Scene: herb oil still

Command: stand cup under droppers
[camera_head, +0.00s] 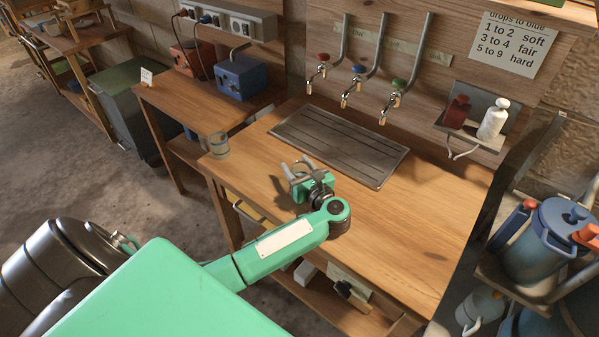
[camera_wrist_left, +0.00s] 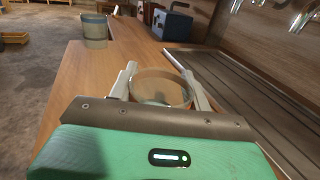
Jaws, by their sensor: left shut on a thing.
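My left gripper (camera_head: 293,167) is over the wooden bench, just left of the metal drain tray. In the head view the cup is hard to make out. A dark red bottle (camera_head: 457,111) and a white bottle (camera_head: 493,119), apparently the droppers, stand on a small wall shelf (camera_head: 470,134) at right. My right gripper is not in view.
The drain tray (camera_head: 340,144) lies below three taps (camera_head: 352,87) with red, blue and green knobs. The bench below the shelf (camera_head: 440,205) is clear. Blue vessels (camera_head: 547,240) stand at right.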

